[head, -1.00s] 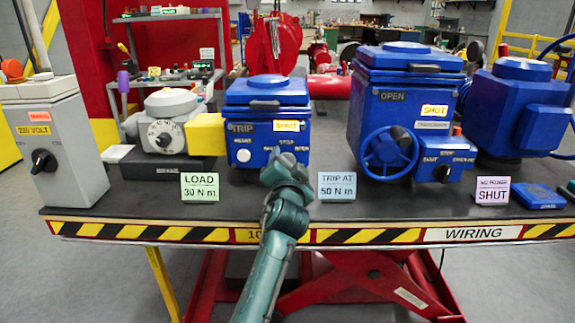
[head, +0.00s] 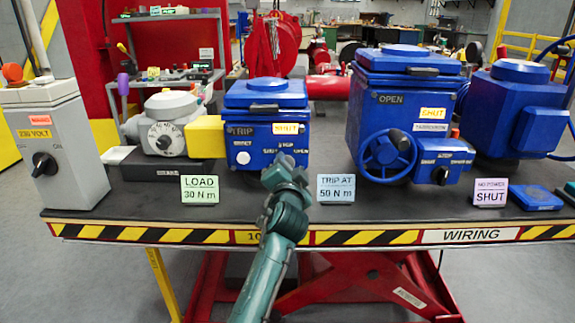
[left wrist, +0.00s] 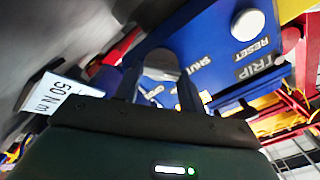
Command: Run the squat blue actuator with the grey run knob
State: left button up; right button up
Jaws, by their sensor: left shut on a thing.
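The squat blue actuator (head: 239,104) stands left of the middle on the bench, with a yellow SHUT plate (head: 286,129) and a white RESET button (head: 243,157) on its front. My left gripper (head: 281,168) is at its lower front right and hides the run knob in the head view. In the left wrist view my left gripper (left wrist: 160,92) is shut on the grey run knob (left wrist: 162,63). SHUT and other lettering shows on the blue face (left wrist: 210,45) around it. Which mark the knob points at cannot be told. My right gripper is not in view.
A yellow block (head: 206,136) joins the squat actuator to a grey load unit (head: 168,125) with a dial. A grey switch box (head: 60,150) stands at left. A taller blue actuator (head: 390,120) with a handwheel stands right. Small signs (head: 336,187) line the front edge.

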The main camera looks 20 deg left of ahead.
pick_arm(q)
jog(key=shift+r+m+p, duration=0.15)
jog(key=shift+m+p, duration=0.5)
jog(key=shift+m, duration=0.05)
jog(key=m+p, duration=0.2)
jog(key=m, duration=0.1)
jog(key=shift+m+p, duration=0.65)
jog(key=shift+m, duration=0.15)
jog(key=shift+f+m+p, duration=0.2)
jog(key=shift+m+p, duration=0.15)
jog(key=shift+m, duration=0.35)
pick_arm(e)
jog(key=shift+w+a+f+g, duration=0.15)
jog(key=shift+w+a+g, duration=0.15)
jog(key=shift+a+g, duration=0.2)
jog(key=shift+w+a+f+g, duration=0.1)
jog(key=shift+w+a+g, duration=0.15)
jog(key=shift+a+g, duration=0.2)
pick_arm(q)
jog(key=shift+f, duration=0.1)
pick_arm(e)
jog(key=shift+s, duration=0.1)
pick_arm(q)
jog(key=o, duration=1)
